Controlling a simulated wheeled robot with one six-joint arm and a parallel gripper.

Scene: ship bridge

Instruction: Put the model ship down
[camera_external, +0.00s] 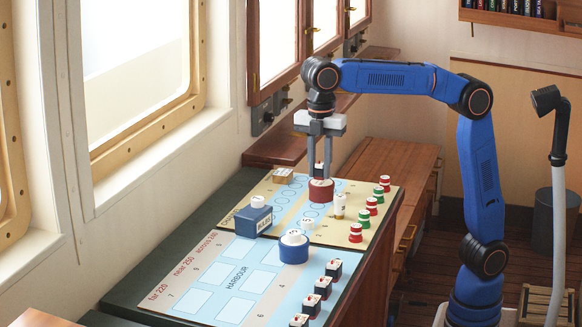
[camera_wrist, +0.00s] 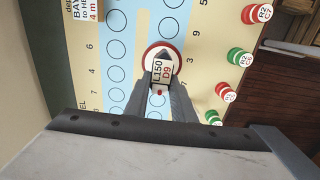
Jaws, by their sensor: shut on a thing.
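My gripper (camera_external: 320,174) points straight down over the far half of the chart board and is shut on a small model ship (camera_external: 319,167). The ship is dark with a white top. In the wrist view the ship (camera_wrist: 161,76) sits between the fingers (camera_wrist: 160,86), its label reading L150 D9 with a red dot. Right below it is a round red piece with a pale top (camera_external: 320,191), showing as a red-rimmed disc (camera_wrist: 176,53) in the wrist view. I cannot tell whether ship and disc touch.
Several red and green buoys (camera_external: 371,205) line the board's right edge. A blue block (camera_external: 253,221) and a blue round piece (camera_external: 294,250) stand nearer. More dark model ships (camera_external: 323,287) stand in a row at the near right. Numbered rectangles (camera_external: 235,310) at the near left are bare.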

